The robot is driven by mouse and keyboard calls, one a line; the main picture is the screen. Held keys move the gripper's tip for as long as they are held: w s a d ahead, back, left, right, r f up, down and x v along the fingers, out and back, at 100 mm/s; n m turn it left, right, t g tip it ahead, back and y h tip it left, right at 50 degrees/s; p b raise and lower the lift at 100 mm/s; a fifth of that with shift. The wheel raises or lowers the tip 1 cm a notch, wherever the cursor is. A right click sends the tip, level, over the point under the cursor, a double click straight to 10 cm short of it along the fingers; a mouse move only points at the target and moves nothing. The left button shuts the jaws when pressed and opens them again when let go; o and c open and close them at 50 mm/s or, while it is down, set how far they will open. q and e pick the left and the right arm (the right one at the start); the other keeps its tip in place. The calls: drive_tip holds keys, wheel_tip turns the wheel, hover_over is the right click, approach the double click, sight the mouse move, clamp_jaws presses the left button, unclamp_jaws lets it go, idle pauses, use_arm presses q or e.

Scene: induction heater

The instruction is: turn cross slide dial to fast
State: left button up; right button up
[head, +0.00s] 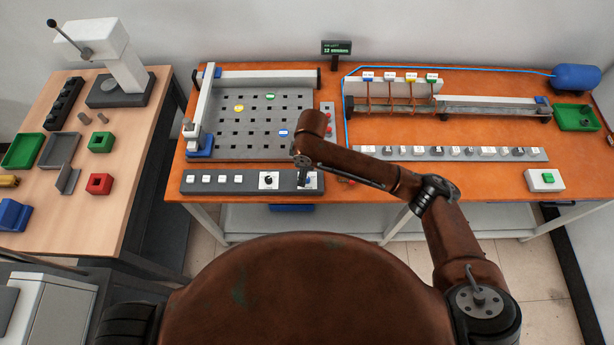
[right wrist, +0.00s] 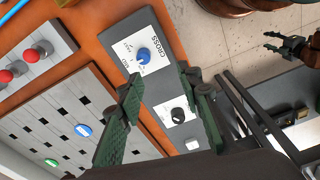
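The long grey control panel (head: 225,181) runs along the front edge of the orange bench. In the right wrist view it carries a blue dial (right wrist: 144,56) on a white plate and a black dial (right wrist: 178,115) on a second plate. My right gripper (head: 306,182) is over the panel's right end. In its wrist view the fingers (right wrist: 164,78) are spread and empty, with the blue dial beyond the tips. My left gripper (right wrist: 280,43) seems open, low at the upper right.
A pegboard plate (head: 258,125) with coloured discs lies behind the panel. Red buttons (right wrist: 22,66) sit on a strip near it. A button row (head: 450,153) and a green-button box (head: 545,180) are further right. A side table (head: 100,215) stands left.

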sight(307, 180)
drive_tip(key=shift+w+d+r+h, duration=0.4)
drive_tip(key=shift+w+d+r, duration=0.05)
drive_tip(key=shift+w+r, duration=0.35)
drive_tip(key=shift+w+d+f, duration=0.1)
wheel_tip(307, 180, down, 8)
drive_tip(key=shift+r, duration=0.25)
drive_tip(key=shift+c, duration=0.2)
clamp_jaws()
